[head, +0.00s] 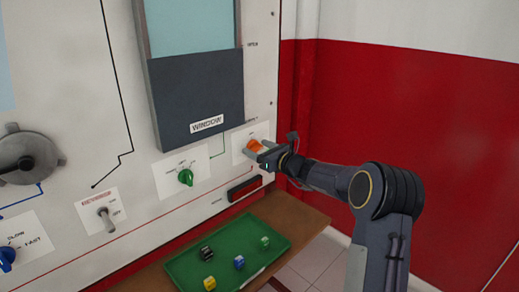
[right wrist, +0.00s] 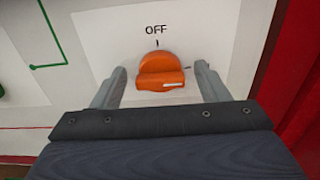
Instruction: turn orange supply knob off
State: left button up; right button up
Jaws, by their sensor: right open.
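The orange supply knob (head: 254,146) is on a white plate at the right end of the panel. In the right wrist view the orange knob (right wrist: 160,73) sits below the word OFF and a short tick mark. A white mark on its grip bar points to the right, not up at OFF. My right gripper (head: 258,152) is at the knob; in the right wrist view its open fingers (right wrist: 160,82) stand on either side of it, with a gap at each side. My left gripper is not in view.
A green knob (head: 186,177) is left of the orange one. Below stands a wooden table (head: 300,219) with a green tray (head: 192,263) holding small coloured pieces. A window panel (head: 197,98) is above, and a red wall (head: 420,110) is at the right.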

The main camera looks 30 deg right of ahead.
jog(key=shift+c, duration=0.5)
jog(key=c, duration=0.9)
jog(key=shift+f+n+b, duration=0.2)
jog(key=shift+n+b, duration=0.1)
jog(key=shift+b, duration=0.4)
jog(key=n+b, duration=0.4)
jog(key=b, duration=0.1)
jog(key=n+b, duration=0.4)
jog(key=b, duration=0.1)
jog(key=n+b, duration=0.4)
jog(key=shift+a+f+b, duration=0.2)
jog(key=shift+a+b, duration=0.05)
jog(key=shift+b, duration=0.15)
jog(key=n+b, duration=0.2)
jog(key=n, duration=0.1)
jog(key=shift+b, duration=0.3)
jog(key=shift+n+b, duration=0.75)
jog(key=shift+n, duration=0.45)
jog(key=shift+r, duration=0.1)
